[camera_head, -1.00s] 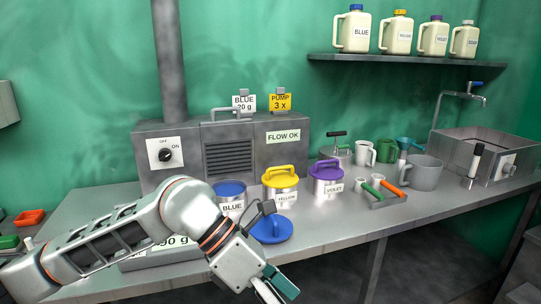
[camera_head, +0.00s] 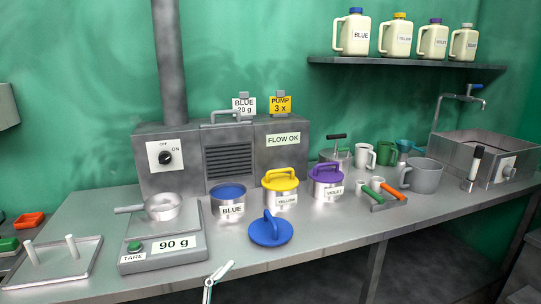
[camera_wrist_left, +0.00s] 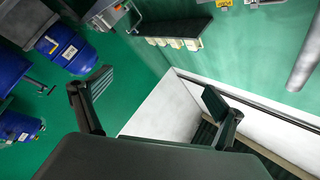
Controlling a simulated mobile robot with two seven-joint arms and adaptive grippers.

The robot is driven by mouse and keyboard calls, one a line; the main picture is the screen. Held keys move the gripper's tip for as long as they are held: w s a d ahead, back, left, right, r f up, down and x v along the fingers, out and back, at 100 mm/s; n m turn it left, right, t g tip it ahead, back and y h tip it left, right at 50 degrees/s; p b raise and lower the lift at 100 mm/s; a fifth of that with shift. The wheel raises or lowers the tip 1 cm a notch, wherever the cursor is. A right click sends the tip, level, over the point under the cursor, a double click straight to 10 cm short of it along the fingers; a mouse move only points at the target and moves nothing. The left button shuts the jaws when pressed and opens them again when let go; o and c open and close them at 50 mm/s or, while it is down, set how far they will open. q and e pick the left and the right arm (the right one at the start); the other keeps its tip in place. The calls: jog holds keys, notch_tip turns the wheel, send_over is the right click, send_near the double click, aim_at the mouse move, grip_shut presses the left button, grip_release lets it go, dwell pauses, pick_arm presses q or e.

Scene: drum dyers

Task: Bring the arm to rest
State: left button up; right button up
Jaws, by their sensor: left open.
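My left gripper (camera_wrist_left: 152,102) is open and empty in the left wrist view, with its two fingers spread wide and nothing between them. In the head view only a thin pale and teal piece, apparently of my left arm or gripper, shows at the bottom edge, in front of the bench (camera_head: 330,228). It is apart from everything on the bench. The rest of the left arm is out of that view. My right gripper is in neither view.
On the bench, a metal pan (camera_head: 164,208) sits on the scale (camera_head: 135,258), which reads 90 g. The blue tin (camera_head: 232,207) is open; its blue lid (camera_head: 271,231) lies in front. Blue drums (camera_wrist_left: 68,45) show at left in the wrist view.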

pick_arm(q)
jog(key=s+a+f+n+y, duration=0.2)
jog(key=a+f+n+y, duration=0.2)
jog(key=f, duration=0.4)
jog(key=s+a+f+n+y, duration=0.1)
jog(key=a+f+n+y, duration=0.35)
jog(key=f, duration=0.45)
jog(key=s+a+f+n+g+y, duration=0.1)
jog(key=s+a+f+n+g, duration=0.1)
jog(key=s+f, duration=0.5)
jog(key=s+a+f+n+g+y, duration=0.2)
jog(key=s+a+f+g, duration=0.2)
jog(key=f, duration=0.5)
jog(key=s+a, duration=0.2)
jog(key=s, duration=0.1)
jog(key=shift+s+f, duration=0.15)
jog(key=shift+f, duration=0.2)
